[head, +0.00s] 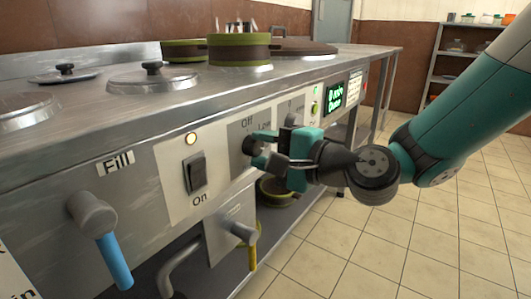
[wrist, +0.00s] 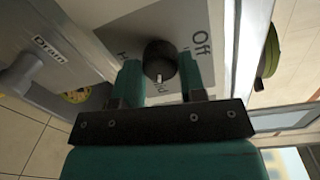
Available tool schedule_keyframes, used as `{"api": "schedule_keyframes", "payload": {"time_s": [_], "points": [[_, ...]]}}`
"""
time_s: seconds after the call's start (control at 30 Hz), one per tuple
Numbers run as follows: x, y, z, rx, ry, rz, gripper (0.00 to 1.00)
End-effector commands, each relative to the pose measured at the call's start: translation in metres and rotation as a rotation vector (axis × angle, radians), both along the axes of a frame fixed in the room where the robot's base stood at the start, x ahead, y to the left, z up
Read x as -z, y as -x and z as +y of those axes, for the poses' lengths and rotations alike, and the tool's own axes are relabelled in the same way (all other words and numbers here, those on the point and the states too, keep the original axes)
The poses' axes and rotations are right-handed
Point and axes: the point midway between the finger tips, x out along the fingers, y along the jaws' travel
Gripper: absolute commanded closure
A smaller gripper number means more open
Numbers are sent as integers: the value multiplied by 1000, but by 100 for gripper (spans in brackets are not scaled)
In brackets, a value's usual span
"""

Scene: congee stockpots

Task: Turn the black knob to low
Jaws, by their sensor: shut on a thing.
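The black knob (head: 248,145) is on a grey label plate on the stove's front panel. In the wrist view the knob (wrist: 159,58) sits between the two teal fingers, and a white mark on its edge points toward the partly hidden label ending in "id". "Off" (wrist: 201,43) reads at its upper right, and an "H" shows at its left. In the head view "Off" and part of "Low" show above and right of the knob. My gripper (head: 262,150) is shut on the knob; it also shows in the wrist view (wrist: 162,75).
A black rocker switch (head: 195,172) and a lit round lamp (head: 191,138) are left of the knob. A fill tap with a blue handle (head: 115,262) is farther left. A drain pipe with a valve (head: 240,232) is below. Tiled floor is clear at right.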

Motion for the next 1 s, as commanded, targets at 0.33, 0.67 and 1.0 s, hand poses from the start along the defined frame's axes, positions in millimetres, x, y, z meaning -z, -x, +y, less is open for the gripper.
{"api": "schedule_keyframes", "payload": {"time_s": [0.33, 0.67, 1.0], "points": [[4, 1, 0, -1, 204, -258, 86], [5, 2, 0, -2, 387, -492, 86], [5, 2, 0, -2, 513, -653, 86]]}}
